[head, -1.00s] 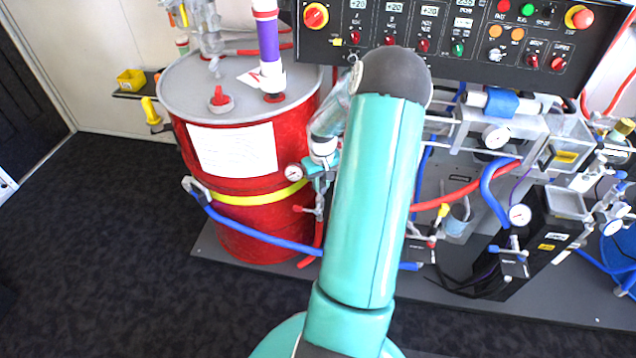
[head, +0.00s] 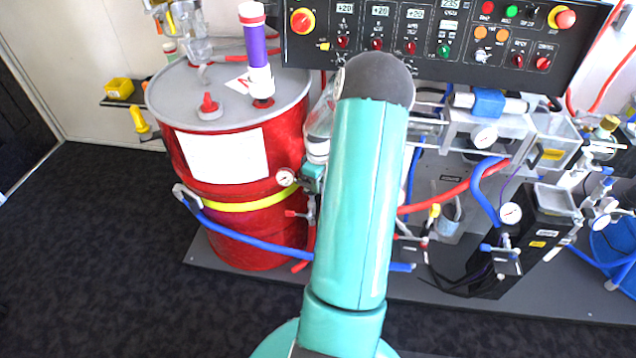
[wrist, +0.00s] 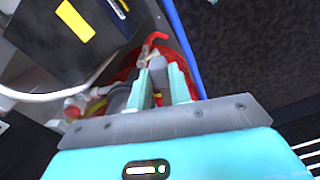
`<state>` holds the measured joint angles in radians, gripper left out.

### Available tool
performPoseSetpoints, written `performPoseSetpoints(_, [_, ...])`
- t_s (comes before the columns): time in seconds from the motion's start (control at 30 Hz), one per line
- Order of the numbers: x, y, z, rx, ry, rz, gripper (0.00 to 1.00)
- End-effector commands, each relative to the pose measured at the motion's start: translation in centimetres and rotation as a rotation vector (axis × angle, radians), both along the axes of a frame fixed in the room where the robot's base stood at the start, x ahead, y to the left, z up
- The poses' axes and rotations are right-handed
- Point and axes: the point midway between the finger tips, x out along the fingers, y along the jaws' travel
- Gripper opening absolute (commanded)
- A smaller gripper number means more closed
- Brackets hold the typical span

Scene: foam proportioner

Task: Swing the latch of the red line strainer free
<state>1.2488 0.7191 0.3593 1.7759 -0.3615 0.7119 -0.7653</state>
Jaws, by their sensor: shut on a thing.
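In the wrist view my gripper (wrist: 159,82) has its two teal fingers closed on a small grey piece (wrist: 157,63), which looks like the latch. A red curved part (wrist: 154,39) rises just beyond the fingertips; I cannot tell whether it belongs to the same latch. Red surfaces lie behind the fingers. In the head view my teal arm covers most of the strainer area. A small teal part of my gripper (head: 312,178) shows beside the red drum (head: 235,238), close to a gauge and fittings. The strainer body cannot be made out clearly.
A round gauge (head: 286,177) and a red-handled valve (head: 298,213) sit near my gripper. A blue hose (head: 240,241) crosses before the drum. The control panel (head: 465,40) stands above, with pipes and hoses at right. The dark floor at left is clear.

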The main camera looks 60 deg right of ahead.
Motion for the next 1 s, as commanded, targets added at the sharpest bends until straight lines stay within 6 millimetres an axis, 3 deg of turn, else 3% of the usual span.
performPoseSetpoints(0.33, [-0.1, -0.1, 0.0, -0.001, 0.002, 0.003, 0.00])
performPoseSetpoints(0.37, [-0.1, -0.1, 0.0, -0.001, 0.002, 0.003, 0.26])
performPoseSetpoints(0.43, [-0.1, -0.1, 0.0, -0.001, 0.002, 0.003, 0.40])
performPoseSetpoints(0.47, [-0.1, -0.1, 0.0, -0.001, 0.002, 0.003, 0.42])
performPoseSetpoints(0.77, [0.0, -0.1, 0.1, -0.001, 0.000, 0.002, 0.42])
performPoseSetpoints(1.0, [0.0, -0.1, 3.2, -0.005, -0.001, 0.002, 0.42])
